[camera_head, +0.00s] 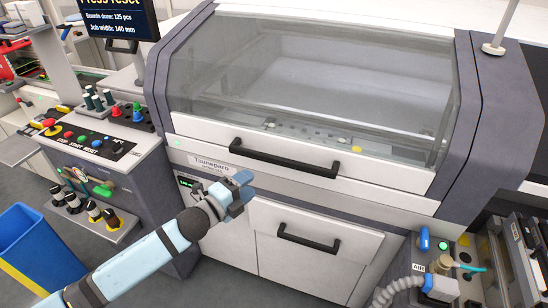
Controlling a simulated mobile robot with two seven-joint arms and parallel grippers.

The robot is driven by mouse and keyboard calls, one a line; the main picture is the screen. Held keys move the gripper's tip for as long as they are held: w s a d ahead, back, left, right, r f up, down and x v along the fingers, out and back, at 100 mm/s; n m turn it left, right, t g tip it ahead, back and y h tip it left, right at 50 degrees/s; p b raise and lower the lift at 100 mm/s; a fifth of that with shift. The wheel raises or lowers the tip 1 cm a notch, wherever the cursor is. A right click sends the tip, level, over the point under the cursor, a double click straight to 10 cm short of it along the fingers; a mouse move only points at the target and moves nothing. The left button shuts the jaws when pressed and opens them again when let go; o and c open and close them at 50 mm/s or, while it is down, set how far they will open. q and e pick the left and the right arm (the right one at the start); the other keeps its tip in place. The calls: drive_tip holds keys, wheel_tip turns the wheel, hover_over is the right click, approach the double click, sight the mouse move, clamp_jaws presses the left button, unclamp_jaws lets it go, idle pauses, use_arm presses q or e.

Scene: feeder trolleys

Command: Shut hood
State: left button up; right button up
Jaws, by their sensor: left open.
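The hood (300,70) of the white and grey machine has a large clear window and a white front strip with a black bar handle (284,158). It looks lowered over the machine's front; I cannot tell whether a small gap is left at its lower edge. Inside, a grey bed with small parts shows through the window. My left gripper (244,187) is open and empty, in front of the machine below the left end of the hood handle, apart from it. My right gripper is not in view.
A control console (98,150) with buttons and bottles stands at the left, with a screen (112,18) above it. A blue bin (28,245) is at lower left. A lower door with a black handle (308,238) is under the hood. Feeder equipment (515,250) stands at lower right.

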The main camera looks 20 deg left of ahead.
sight(278, 163)
use_arm(q)
drive_tip(key=p+x, duration=0.1)
drive_tip(key=x, duration=1.1)
drive_tip(key=shift+w+d, duration=0.2)
drive_tip(key=shift+w, duration=0.2)
drive_tip(key=shift+c, duration=0.4)
